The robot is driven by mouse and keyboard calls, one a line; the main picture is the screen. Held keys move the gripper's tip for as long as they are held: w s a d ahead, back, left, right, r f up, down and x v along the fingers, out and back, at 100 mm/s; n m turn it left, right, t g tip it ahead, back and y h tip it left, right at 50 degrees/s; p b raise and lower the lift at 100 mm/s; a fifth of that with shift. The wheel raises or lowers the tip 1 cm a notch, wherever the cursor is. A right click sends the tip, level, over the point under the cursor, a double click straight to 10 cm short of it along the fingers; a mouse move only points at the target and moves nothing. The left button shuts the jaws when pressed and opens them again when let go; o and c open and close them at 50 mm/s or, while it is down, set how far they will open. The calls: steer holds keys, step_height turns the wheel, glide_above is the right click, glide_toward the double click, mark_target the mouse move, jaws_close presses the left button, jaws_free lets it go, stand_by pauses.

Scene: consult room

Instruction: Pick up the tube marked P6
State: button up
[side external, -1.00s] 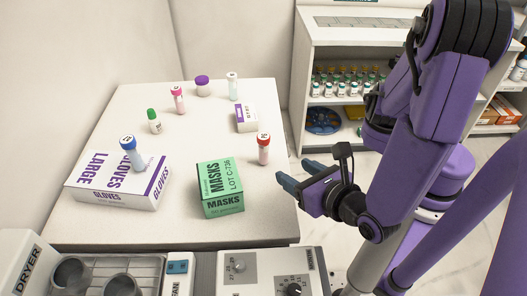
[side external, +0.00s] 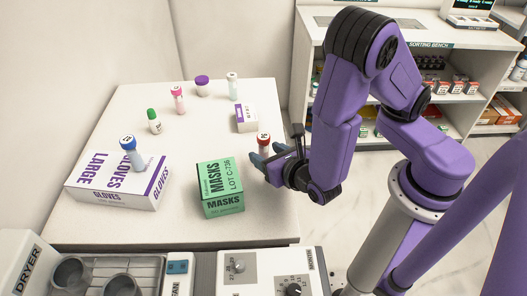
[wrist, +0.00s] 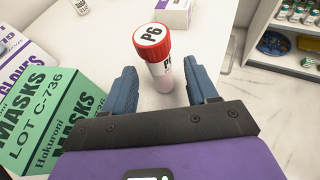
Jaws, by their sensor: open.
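The tube marked P6 (wrist: 158,57) has a red cap with a white P6 label on top and stands upright on the white table. In the side external view its red cap (side external: 264,138) shows, and its lower body is hidden behind my gripper. My gripper (wrist: 161,82) is open. In the wrist view the tube stands between and slightly beyond the two blue fingers, with gaps on both sides. The gripper (side external: 264,160) also shows in the side external view, low at the tube from the right.
A green masks box (side external: 220,188) stands close to the left of my gripper. A gloves box (side external: 118,182) with a blue-capped tube (side external: 131,152) on it lies farther left.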

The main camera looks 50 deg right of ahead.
mark_target(260, 148)
steer(key=shift+x, duration=2.05)
steer(key=shift+r, duration=0.15)
steer(key=c, duration=1)
steer(key=shift+r, duration=0.1)
steer(key=shift+c, duration=0.2)
